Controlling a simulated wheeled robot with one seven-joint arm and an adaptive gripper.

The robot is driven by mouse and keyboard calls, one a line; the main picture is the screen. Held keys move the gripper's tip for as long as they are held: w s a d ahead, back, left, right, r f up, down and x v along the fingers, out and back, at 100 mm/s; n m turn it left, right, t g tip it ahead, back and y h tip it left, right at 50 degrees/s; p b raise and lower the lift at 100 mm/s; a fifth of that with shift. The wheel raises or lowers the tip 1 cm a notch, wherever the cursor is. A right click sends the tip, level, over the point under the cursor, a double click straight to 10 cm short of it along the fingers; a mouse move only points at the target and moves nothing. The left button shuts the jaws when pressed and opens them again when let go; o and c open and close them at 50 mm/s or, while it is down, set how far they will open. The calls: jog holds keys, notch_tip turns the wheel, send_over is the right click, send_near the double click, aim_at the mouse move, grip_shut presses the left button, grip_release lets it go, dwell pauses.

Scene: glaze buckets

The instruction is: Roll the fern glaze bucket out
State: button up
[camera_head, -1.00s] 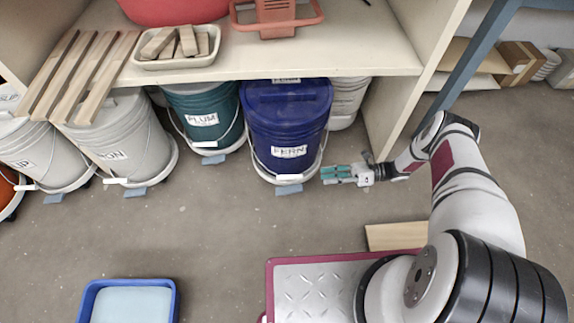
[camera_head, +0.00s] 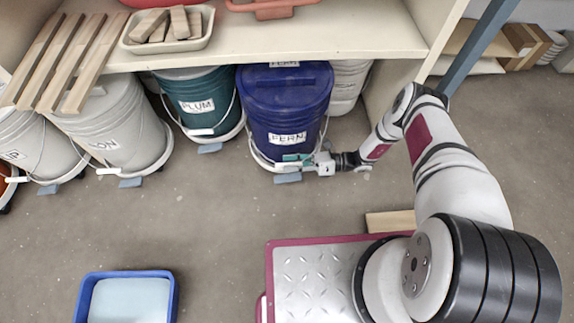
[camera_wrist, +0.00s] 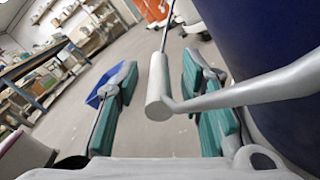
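The fern glaze bucket (camera_head: 287,112) is dark blue with a lid and a white FERN label. It stands upright on a white wheeled base under the shelf, with a grey wedge (camera_head: 288,178) on the floor at its front. My gripper (camera_head: 298,161) is low at the bucket's front right. In the wrist view my gripper's teal fingers (camera_wrist: 163,110) are apart. The bucket's white handle grip (camera_wrist: 158,88) shows between them, not clamped, with its bail running right to the blue wall (camera_wrist: 285,50). In the head view my gripper hides part of the bucket's base.
The plum bucket (camera_head: 200,98) stands close on the left and a pale bucket (camera_head: 349,85) behind on the right. The shelf (camera_head: 270,38) overhangs the buckets, and its side panel (camera_head: 392,100) stands at right. A blue basin (camera_head: 128,274) and a wood board (camera_head: 390,221) lie on the otherwise open floor.

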jog(key=shift+a, duration=0.85)
jog(key=shift+c, duration=0.2)
grip_shut()
